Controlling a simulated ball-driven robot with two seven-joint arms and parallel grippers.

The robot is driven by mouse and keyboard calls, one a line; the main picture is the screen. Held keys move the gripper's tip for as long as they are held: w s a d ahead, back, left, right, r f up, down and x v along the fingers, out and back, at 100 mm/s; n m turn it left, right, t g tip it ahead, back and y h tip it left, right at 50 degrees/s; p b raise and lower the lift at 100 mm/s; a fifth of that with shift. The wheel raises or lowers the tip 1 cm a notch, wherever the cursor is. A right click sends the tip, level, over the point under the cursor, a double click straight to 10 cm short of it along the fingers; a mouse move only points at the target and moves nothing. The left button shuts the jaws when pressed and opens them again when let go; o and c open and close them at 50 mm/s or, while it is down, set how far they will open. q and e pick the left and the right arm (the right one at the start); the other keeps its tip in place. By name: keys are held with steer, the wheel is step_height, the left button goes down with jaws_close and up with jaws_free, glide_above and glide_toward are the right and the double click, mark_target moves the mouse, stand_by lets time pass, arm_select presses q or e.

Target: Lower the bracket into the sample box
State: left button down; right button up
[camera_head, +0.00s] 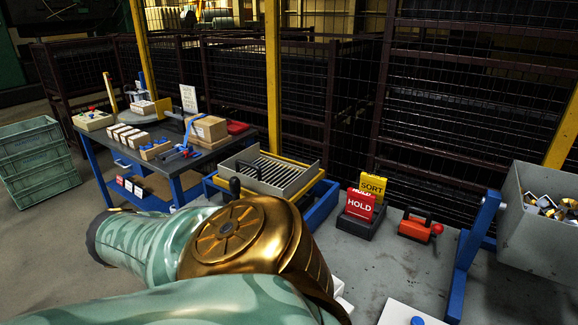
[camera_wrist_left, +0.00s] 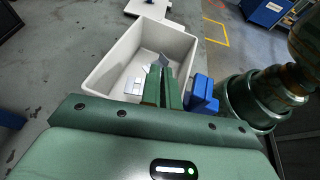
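The sample box (camera_wrist_left: 103,75) is an open white box in the left wrist view, with a few small pale metal pieces (camera_wrist_left: 133,86) on its floor. My left gripper (camera_wrist_left: 164,72) reaches over the box's near wall, its green fingers close together. A small grey metal bracket (camera_wrist_left: 166,60) shows at the fingertips, held between them over the inside of the box. Whether it touches the box floor is hard to tell. In the head view my arm hides the gripper and bracket, and nearly all of the box. My right gripper is in neither view.
A blue block (camera_wrist_left: 201,92) stands beside the box's right wall. A white board (camera_head: 408,316) lies at the front of the grey surface. HOLD (camera_head: 359,205) and SORT (camera_head: 373,186) signs, an orange tool (camera_head: 415,227) and a grey bin of parts (camera_head: 535,226) are farther off.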

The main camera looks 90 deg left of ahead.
arm_select(q)
steer(key=shift+f, duration=0.1)
steer(key=c, duration=1.6)
jaws_free()
